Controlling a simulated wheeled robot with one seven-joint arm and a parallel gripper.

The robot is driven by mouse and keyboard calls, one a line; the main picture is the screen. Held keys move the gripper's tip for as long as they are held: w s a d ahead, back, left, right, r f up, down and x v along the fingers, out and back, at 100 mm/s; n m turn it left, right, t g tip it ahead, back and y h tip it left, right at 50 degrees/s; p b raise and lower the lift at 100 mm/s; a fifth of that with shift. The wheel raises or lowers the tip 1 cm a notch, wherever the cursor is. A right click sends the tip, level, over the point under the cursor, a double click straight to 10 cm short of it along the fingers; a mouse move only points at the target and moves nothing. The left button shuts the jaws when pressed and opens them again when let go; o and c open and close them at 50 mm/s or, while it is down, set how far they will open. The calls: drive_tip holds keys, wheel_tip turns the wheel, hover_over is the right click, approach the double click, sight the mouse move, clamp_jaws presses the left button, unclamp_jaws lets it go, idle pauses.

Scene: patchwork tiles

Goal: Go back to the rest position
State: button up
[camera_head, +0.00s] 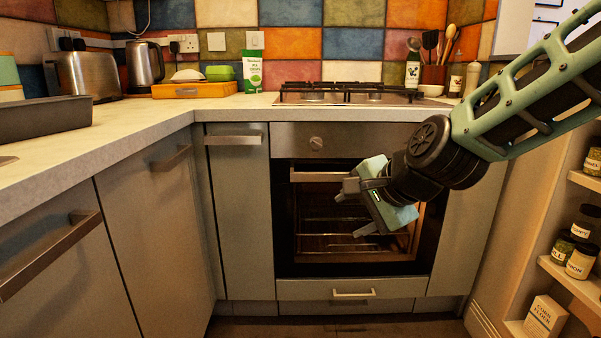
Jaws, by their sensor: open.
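My gripper (352,212) hangs in the air in front of the oven (300,225), at the end of my green and black arm, which reaches in from the upper right. Its two fingers point left and stand apart, with nothing between them. The gripper and wrist hide part of the oven's right side. The oven's inside with its wire racks shows behind the gripper; I cannot tell whether the door glass is in front of it.
A gas hob (350,95) sits in the counter (130,145) above the oven. A kettle (145,66), a toaster (88,76) and a carton (252,72) stand on the counter. Open shelves with jars (580,262) are close on the right. Handled cabinets line the left.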

drive_tip(key=s+d+f+n+g+h, duration=0.1)
drive_tip(key=s+f+n+g, duration=0.2)
drive_tip(key=s+n, duration=0.45)
drive_tip(key=s+d+f+n+g+h, duration=0.25)
drive_tip(key=s+n, duration=0.25)
drive_tip(key=s, duration=0.6)
drive_tip(key=s+d+f+n+g+h, duration=0.1)
drive_tip(key=s+f+n+g, duration=0.15)
drive_tip(key=s+n, duration=0.55)
wheel_tip(320, 180, up, 33)
drive_tip(key=s+m+p, duration=0.1)
drive_tip(key=m+p, duration=0.1)
drive_tip(key=p, duration=3.1)
wheel_tip(320, 180, down, 42)
drive_tip(key=b, duration=4.1)
drive_tip(key=shift+s+a+r, duration=0.15)
drive_tip(key=shift+a, duration=0.05)
drive_tip(key=shift+r, duration=0.1)
